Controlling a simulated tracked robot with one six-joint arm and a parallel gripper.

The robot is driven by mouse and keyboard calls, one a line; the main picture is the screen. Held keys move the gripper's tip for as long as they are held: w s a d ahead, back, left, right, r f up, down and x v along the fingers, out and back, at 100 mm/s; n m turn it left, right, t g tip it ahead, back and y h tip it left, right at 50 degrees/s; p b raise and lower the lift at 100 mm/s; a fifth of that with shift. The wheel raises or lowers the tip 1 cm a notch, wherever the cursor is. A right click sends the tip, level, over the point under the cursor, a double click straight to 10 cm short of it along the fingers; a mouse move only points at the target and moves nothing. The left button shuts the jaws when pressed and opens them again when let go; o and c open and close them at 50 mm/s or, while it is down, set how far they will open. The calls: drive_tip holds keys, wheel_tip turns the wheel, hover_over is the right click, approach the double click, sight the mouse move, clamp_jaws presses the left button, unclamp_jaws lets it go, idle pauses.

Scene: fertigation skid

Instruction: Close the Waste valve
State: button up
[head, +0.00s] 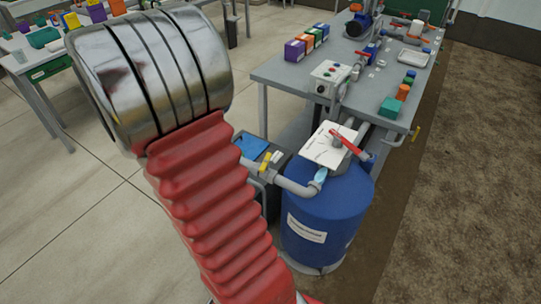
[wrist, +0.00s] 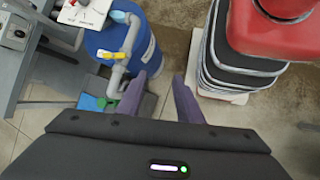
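No label naming the Waste valve is readable. A red-handled valve (head: 350,145) stands by the white plate above the barrel.
The grey bench (head: 285,72) carries a control box (head: 331,80), coloured boxes (head: 303,42) and a white tray (head: 414,57). The barrel stands at its near end. My arm covers much of the head view.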

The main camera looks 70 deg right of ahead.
drive_tip(key=s+a+r+t+y, duration=0.1)
drive_tip(key=a+t, duration=0.3)
drive_tip(key=a, duration=0.5)
drive_tip(key=s+a+r+t+y, duration=0.1)
drive_tip(key=s+a+r+t, duration=0.1)
drive_tip(key=a, duration=0.7)
drive_tip(key=s+a+r+t+y, duration=0.1)
drive_tip(key=s+a+r+t, duration=0.1)
drive_tip(key=a+t, duration=0.3)
drive_tip(key=a+r, duration=0.1)
drive_tip(key=a, duration=0.3)
drive_tip(key=shift+s+r+t, duration=0.25)
drive_tip(key=shift+r+t, duration=0.05)
drive_tip(key=shift+r, duration=0.05)
